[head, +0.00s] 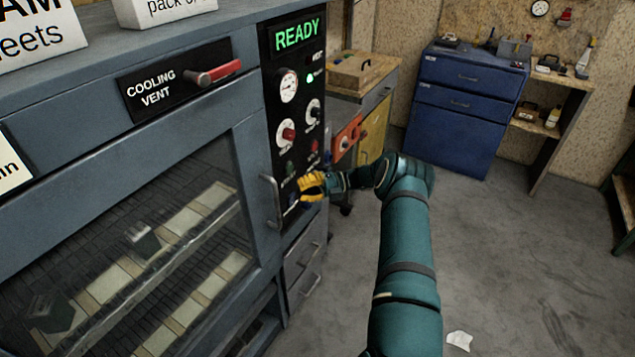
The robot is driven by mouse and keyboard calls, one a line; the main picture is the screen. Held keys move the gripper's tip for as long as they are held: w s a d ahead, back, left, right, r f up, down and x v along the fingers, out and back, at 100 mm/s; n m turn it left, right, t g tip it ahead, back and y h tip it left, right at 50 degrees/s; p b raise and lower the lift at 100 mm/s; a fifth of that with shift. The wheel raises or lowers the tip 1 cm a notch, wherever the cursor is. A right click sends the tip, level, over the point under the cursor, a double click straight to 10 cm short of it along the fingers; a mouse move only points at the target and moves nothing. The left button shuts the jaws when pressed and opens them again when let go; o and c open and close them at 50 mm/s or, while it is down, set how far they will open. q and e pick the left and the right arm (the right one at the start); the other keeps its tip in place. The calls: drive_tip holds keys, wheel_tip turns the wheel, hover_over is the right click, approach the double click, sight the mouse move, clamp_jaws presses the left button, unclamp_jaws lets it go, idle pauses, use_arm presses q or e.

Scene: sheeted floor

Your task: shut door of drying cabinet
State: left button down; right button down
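The drying cabinet (75,122) is a large blue-grey unit filling the left side of the head view. Its glazed door (250,190) looks flush with the front, with a vertical metal handle (272,201) near its right edge. Behind the glass are racks with pale pieces and dark blocks. The black control panel (293,110) right of the door shows a green READY. My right gripper (303,188), with yellow fingers, is at the lower part of this panel, right of the handle. Whether it touches the panel, and its finger gap, are unclear. My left gripper is out of view.
A cooling vent lever (213,73) with a red grip sticks out above the door. Beyond the cabinet stand a bench with a wooden box (363,70) and a blue drawer unit (460,110). Grey floor (500,250) is open at right, with a paper scrap (459,340).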

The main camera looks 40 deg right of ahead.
drive_tip(key=shift+s+d+b, duration=0.15)
drive_tip(key=shift+d+b, duration=0.5)
drive_tip(key=shift+d, duration=2.15)
